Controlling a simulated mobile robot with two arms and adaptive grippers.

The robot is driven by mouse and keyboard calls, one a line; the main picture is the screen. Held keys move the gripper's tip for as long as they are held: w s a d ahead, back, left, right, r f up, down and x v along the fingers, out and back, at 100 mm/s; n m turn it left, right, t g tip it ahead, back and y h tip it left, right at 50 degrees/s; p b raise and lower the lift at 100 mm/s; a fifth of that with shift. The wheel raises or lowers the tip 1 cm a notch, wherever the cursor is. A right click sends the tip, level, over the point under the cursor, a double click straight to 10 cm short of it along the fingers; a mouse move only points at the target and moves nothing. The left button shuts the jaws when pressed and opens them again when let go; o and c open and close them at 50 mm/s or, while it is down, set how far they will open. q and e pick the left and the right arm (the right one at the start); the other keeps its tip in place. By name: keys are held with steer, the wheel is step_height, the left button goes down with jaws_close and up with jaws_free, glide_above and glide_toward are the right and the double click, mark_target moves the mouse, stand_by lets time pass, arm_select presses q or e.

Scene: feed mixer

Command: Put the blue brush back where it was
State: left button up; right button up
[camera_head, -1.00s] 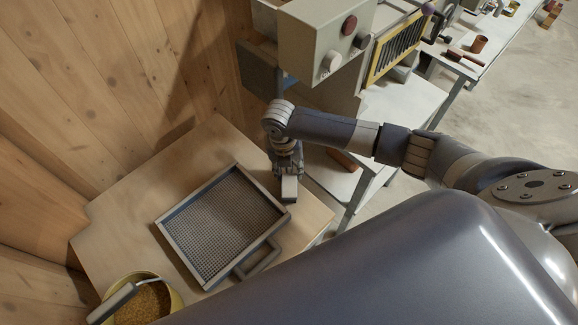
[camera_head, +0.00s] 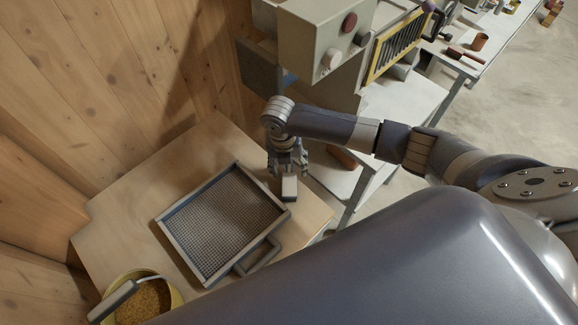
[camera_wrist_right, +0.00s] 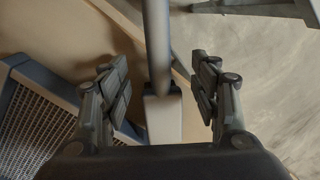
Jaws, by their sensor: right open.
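My right gripper (camera_head: 287,168) is low over the right side of the wooden table and is open. In the right wrist view its fingers (camera_wrist_right: 160,78) stand apart on both sides of a narrow grey bar that ends in a pale block (camera_wrist_right: 163,118). The block also shows in the head view (camera_head: 289,188), just below the fingers, close to the table's right edge. It may be the brush, but I see no clear blue on it. The fingers look clear of it. My left gripper is not in view.
A mesh sieve tray (camera_head: 166,226) lies on the wooden table (camera_head: 122,213), just left of the block. A bowl of grain (camera_head: 176,298) with a scoop stands front left. A grey control box (camera_head: 312,45) is behind. A red-brown brush (camera_head: 461,56) lies on a far table.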

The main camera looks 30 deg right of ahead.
step_height(320, 180, up, 11)
steer(key=a+b, duration=0.1)
steer(key=shift+r, duration=0.15)
steer(key=shift+s, duration=0.1)
stand_by(0.5)
